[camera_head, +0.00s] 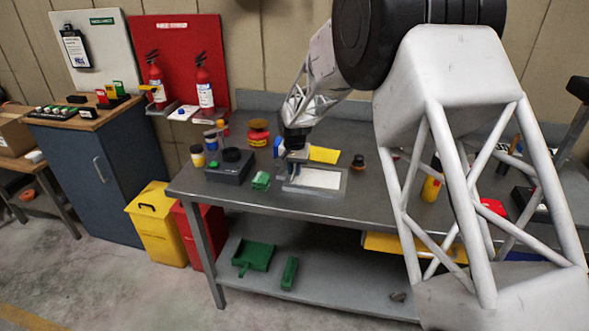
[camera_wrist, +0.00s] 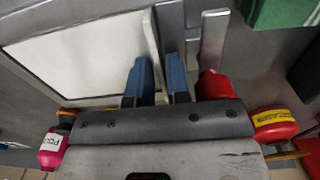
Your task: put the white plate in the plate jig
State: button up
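The white plate (camera_head: 320,178) lies flat, or nearly so, within the grey frame of the plate jig (camera_head: 313,193) on the workbench. In the wrist view the plate (camera_wrist: 80,52) fills the upper left, and a thin pale upright strip runs along its right edge. My gripper (camera_head: 295,168) is over the plate's left end in the head view. In the wrist view its blue fingers (camera_wrist: 160,80) stand close on either side of the pale strip and appear shut on it. Whether the plate is fully seated cannot be told.
A dark box (camera_head: 229,167) and a green block (camera_head: 261,181) stand left of the jig. A yellow sheet (camera_head: 323,154) lies behind it, and a small dark-and-orange object (camera_head: 358,162) is to the right. Red (camera_wrist: 214,85) shows beside my right finger.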

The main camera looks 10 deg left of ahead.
notch_tip(320, 180, up, 12)
jog(key=shift+r, duration=0.15)
dwell(0.7)
dwell(0.5)
